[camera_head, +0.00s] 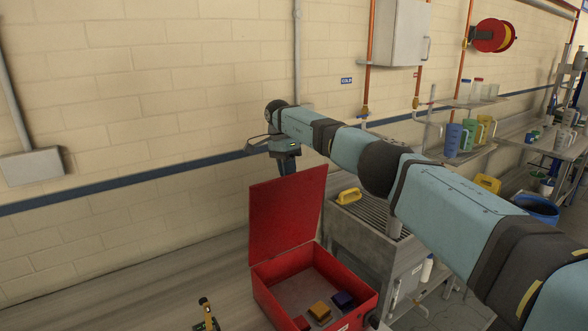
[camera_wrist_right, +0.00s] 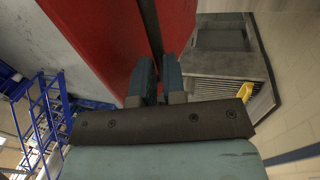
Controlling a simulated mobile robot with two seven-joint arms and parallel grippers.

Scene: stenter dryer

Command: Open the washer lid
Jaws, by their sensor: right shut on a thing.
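The washer is a red box (camera_head: 356,318) at the bottom centre of the head view. Its red lid (camera_head: 287,215) stands raised, roughly upright, at the back. Inside lie a yellow-orange block (camera_head: 319,311), a dark blue block (camera_head: 343,299) and a small red piece (camera_head: 301,323). My right gripper (camera_head: 287,168) is at the lid's top edge, its fingertips partly hidden behind the lid. In the right wrist view the fingers (camera_wrist_right: 157,80) are closed on the edge of the red lid (camera_wrist_right: 105,35). My left gripper does not show.
A grey sink unit (camera_head: 362,240) with a yellow brush (camera_head: 348,196) stands right of the box. A small yellow-and-black item (camera_head: 208,314) sits at the bottom left. The brick wall is close behind. The bench (camera_head: 150,290) left of the box is largely clear.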

